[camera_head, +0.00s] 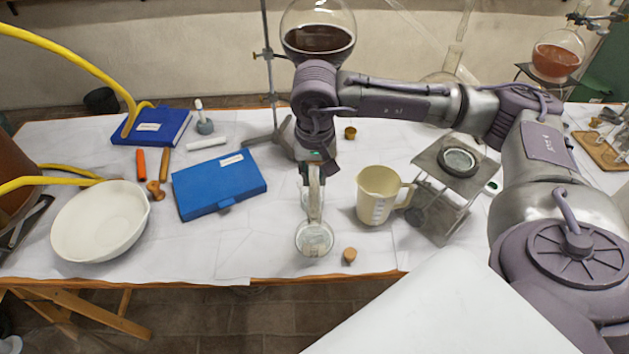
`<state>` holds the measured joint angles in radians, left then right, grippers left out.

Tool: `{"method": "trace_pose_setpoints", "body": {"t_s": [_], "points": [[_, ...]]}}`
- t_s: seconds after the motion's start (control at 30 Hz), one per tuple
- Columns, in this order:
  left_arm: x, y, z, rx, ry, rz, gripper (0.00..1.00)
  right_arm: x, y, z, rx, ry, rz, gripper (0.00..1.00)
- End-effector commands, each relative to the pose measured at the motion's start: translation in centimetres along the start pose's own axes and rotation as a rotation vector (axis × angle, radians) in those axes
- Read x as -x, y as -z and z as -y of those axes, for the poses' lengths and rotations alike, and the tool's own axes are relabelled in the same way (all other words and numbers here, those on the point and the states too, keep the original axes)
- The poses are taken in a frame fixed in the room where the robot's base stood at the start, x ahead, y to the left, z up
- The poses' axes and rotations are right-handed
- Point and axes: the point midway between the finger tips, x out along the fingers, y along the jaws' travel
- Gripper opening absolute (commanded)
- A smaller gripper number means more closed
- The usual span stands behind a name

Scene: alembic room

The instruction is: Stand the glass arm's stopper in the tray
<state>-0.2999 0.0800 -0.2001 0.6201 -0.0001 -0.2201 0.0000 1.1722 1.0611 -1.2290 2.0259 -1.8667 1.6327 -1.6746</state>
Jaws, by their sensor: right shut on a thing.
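My right gripper (314,205) points down over the front middle of the table. It is shut on a clear glass piece (314,240) with a round lower end; the fingers hide its upper part. I cannot tell whether the glass touches the table. A small tan cork stopper (349,255) is on the table close to the right of the glass, near the front edge, apart from the gripper. I cannot tell for certain which thing is the tray; a wooden tray-like board (610,161) with small items is at the far right. My left gripper is not in view.
A cream measuring jug (378,195) stands right of the gripper, beside a metal stand (447,185) with a round dish. A blue case (218,184) and white bowl (100,222) are left. A round flask (318,35) stands behind. The front-middle tabletop (215,245) is clear.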

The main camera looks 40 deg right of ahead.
Motion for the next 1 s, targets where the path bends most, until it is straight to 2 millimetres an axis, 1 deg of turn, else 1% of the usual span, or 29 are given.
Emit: {"method": "trace_pose_setpoints", "body": {"t_s": [0.03, 0.1, 0.43, 1.0], "points": [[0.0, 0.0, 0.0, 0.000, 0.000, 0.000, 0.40, 0.0, 0.0, 0.0, 0.000, 0.000, 0.000, 0.08], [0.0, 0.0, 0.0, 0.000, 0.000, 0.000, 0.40, 0.0, 0.0, 0.0, 0.000, 0.000, 0.000, 0.00], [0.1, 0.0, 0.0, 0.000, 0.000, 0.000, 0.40, 0.2, 0.0, 0.0, 0.000, 0.000, 0.000, 0.00], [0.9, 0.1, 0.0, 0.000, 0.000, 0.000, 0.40, 1.9, 0.2, 0.0, 0.000, 0.001, 0.000, 0.00]]}}
